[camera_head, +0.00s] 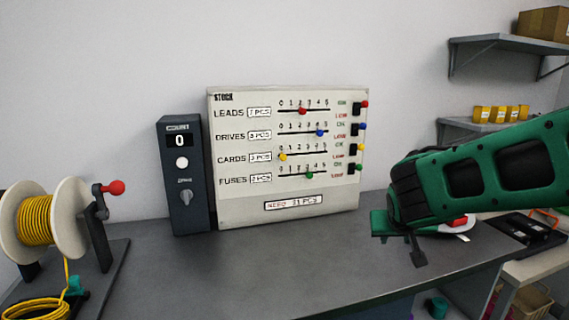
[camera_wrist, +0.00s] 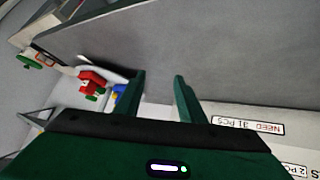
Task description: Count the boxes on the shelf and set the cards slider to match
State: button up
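The white STOCK panel (camera_head: 230,205) stands against the wall with LEADS, DRIVES, CARDS and FUSES rows, each with a 0 to 5 scale. The yellow cards slider (camera_head: 282,157) sits at 0. The red leads slider (camera_head: 302,111) is near 2, the blue drives slider (camera_head: 320,132) near 4, the green fuses slider (camera_head: 309,175) near 3. Several yellow boxes (camera_head: 495,114) stand in a row on the lower wall shelf (camera_head: 470,125), partly behind my arm. My gripper (camera_head: 398,242) is right of the panel, above the bench, its fingers (camera_wrist: 161,95) apart and empty.
A dark counter unit (camera_head: 181,200) reading 0 stands left of the panel. A spool of yellow wire (camera_head: 38,220) with a red-knobbed crank is at left. The upper shelf (camera_head: 500,40) holds a cardboard box (camera_head: 545,23). The bench (camera_head: 230,270) before the panel is clear.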

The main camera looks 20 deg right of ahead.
jog(key=w+a+r+n+t, duration=0.2)
jog(key=w+a+r+t, duration=0.25)
jog(key=w, duration=0.45)
jog(key=n+t+y, duration=0.4)
jog(key=t, duration=0.3)
send_near(283, 159)
jog(key=w, duration=0.5)
jog(key=w+d, duration=0.1)
jog(key=w, duration=0.2)
jog(key=shift+w+r, duration=0.2)
jog(key=shift+w, duration=0.2)
jog(key=shift+a, duration=0.1)
grip_shut()
